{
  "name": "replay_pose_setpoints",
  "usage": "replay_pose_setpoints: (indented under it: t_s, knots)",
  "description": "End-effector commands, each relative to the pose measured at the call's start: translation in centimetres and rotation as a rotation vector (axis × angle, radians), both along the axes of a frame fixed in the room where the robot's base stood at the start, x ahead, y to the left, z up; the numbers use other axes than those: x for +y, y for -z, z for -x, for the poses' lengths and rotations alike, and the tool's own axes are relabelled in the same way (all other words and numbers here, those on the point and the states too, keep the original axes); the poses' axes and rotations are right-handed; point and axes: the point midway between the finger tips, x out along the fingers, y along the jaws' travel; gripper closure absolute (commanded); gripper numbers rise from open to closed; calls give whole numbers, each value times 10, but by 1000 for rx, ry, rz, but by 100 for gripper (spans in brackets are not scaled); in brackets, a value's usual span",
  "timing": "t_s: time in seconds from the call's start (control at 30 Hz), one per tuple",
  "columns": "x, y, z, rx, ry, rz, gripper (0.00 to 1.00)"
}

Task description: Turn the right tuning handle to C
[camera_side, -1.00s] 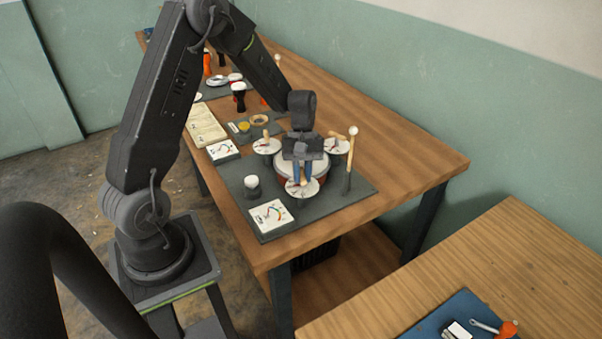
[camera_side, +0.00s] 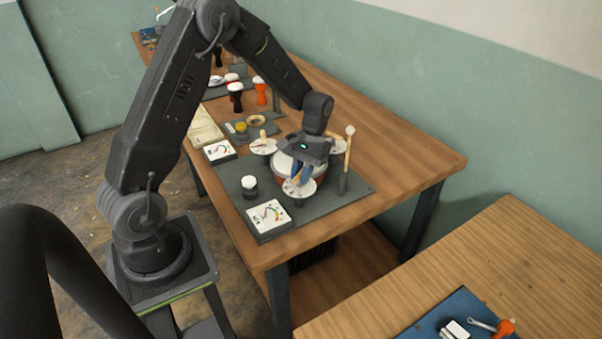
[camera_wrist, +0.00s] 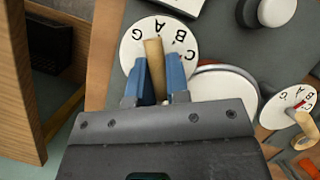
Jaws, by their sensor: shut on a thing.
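A white round dial (camera_side: 306,190) lettered G, A, B, C stands at the near side of the drum (camera_side: 284,166). In the wrist view, the dial (camera_wrist: 131,48) shows its wooden tuning handle (camera_wrist: 153,62) lying between my blue fingers, its tip near the A. My gripper (camera_side: 300,180) is shut on this handle, with a finger on each side; it also shows in the wrist view (camera_wrist: 155,80). The drum's white head (camera_wrist: 225,84) is right of the fingers there. A second lettered dial (camera_wrist: 283,110) with a wooden handle shows at the right edge.
A white meter box (camera_side: 267,218) sits on the grey mat's near left corner. A white-topped knob (camera_side: 249,184) stands behind it. An upright mallet (camera_side: 347,160) stands right of the drum. Another dial (camera_side: 262,147) is at the drum's back left. Several small drums stand farther back.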

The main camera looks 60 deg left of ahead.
Motion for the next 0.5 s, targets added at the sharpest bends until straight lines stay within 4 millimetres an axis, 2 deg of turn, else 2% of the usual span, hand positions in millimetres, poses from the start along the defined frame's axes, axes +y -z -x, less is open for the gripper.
replay_pose_setpoints:
  t_s: [0.43, 0.47, 0.5]
  knots:
    - [0, -1, -1, -4, 9, 0, 100]
    - [0, -1, -1, -4, 9, 0, 83]
    - [0, -1, -1, -4, 9, 0, 79]
